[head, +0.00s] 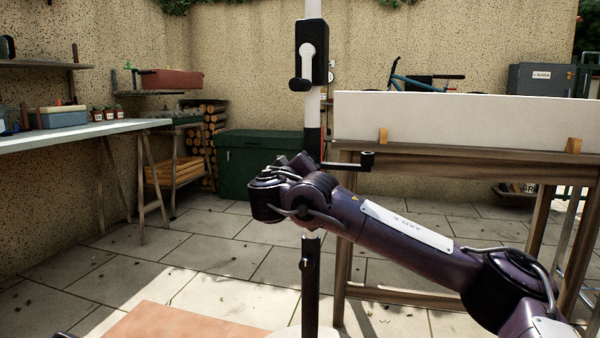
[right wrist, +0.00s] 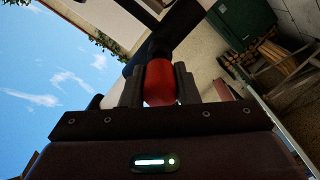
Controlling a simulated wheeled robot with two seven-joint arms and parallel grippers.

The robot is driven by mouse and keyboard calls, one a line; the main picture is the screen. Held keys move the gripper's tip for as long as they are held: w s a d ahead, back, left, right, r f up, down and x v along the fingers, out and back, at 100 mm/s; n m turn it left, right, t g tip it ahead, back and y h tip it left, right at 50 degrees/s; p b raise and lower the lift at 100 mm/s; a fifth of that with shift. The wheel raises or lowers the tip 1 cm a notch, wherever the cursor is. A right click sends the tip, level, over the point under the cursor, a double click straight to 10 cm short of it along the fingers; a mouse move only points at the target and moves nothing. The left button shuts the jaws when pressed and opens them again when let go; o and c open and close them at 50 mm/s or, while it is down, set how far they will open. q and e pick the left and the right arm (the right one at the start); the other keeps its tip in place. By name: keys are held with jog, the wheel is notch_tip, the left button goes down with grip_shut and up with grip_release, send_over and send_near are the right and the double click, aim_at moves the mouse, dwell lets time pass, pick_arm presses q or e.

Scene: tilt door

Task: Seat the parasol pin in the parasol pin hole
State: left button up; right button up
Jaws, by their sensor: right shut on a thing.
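The parasol pole (head: 313,105) stands upright, white above and black below. My right arm reaches in from the right, and its wrist covers part of the pole in the head view. In the right wrist view, my right gripper (right wrist: 158,88) is shut on a red, rounded thing (right wrist: 160,82), which looks like the head of the parasol pin. A dark bar (right wrist: 170,35) lies just beyond the red head; I cannot tell whether they touch. The pin's shaft and the pin hole are hidden. My left gripper is not in view.
A black housing with a white-armed crank (head: 311,50) sits high on the pole. A wooden bench with a pale panel (head: 460,120) stands right.

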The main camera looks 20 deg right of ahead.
jog(key=shift+b+x, duration=0.55)
jog(key=shift+x, duration=0.9)
jog(key=o, duration=1)
jog(key=shift+o, duration=0.2)
jog(key=shift+s+a, duration=0.35)
jog(key=shift+s, duration=0.05)
jog(key=p+v, duration=0.2)
jog(key=v, duration=0.4)
jog(key=shift+s, duration=0.3)
jog(key=shift+a, duration=0.15)
